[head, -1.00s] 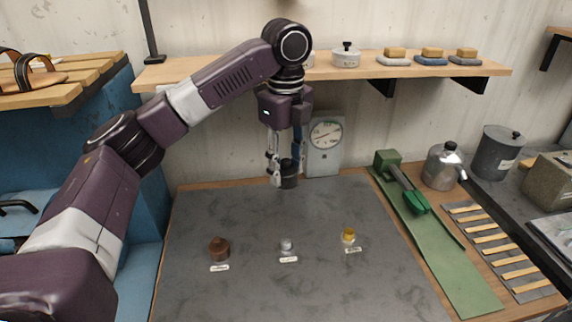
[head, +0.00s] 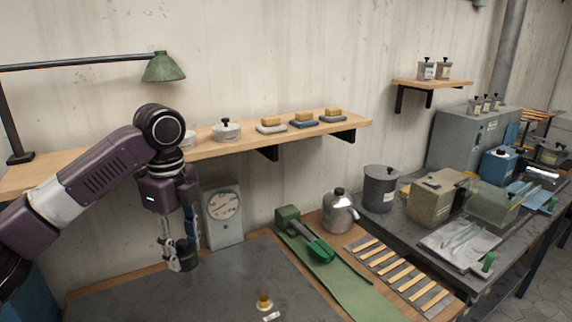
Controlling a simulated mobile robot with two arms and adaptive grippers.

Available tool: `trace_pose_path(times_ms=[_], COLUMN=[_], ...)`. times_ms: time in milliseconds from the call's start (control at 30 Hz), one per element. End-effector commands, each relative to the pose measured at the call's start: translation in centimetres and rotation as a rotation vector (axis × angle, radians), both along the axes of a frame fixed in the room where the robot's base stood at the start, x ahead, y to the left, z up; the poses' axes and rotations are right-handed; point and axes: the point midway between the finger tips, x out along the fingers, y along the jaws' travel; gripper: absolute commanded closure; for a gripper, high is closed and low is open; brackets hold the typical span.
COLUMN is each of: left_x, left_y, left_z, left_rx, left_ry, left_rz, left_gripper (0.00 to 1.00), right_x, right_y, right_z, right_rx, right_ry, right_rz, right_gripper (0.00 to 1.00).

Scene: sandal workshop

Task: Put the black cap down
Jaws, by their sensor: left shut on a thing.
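The black cap (head: 187,259) is a small dark cylinder at the left in the head view. My left gripper (head: 178,258) is shut on it, with the fingers pointing down. The cap is held near the back of the dark grey work mat (head: 190,294). I cannot tell whether its underside touches the mat. My right gripper is out of view.
A dial clock (head: 223,214) stands just right of my left gripper. A wall shelf (head: 210,147) runs behind. A yellow-topped jar (head: 264,303) is on the mat. Right are a green tool (head: 318,250), a kettle (head: 340,212) and a grey canister (head: 380,188).

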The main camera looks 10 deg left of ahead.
Motion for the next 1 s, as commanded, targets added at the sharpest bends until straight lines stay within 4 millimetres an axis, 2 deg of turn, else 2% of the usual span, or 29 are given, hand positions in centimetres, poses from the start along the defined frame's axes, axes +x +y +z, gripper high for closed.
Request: trace_pose_path(times_ms=[167, 467, 767, 1000], left_x=[-1.0, -4.1, -8.1, -12.0], left_y=[-0.7, -2.8, -4.8, -6.3], left_z=[-1.4, -4.8, -8.2, -10.7], left_rx=[0.002, 0.002, 0.003, 0.001], left_ry=[0.000, 0.001, 0.001, 0.001], left_rz=[0.167, 0.609, 1.048, 1.389], left_gripper=[0.81, 0.81, 0.81, 0.81], right_x=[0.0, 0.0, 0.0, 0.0], right_y=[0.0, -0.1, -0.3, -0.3], right_z=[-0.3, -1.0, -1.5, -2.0], right_rx=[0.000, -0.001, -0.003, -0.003], right_ry=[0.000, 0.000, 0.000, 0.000], right_rz=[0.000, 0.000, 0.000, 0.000], right_gripper=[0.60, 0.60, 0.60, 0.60])
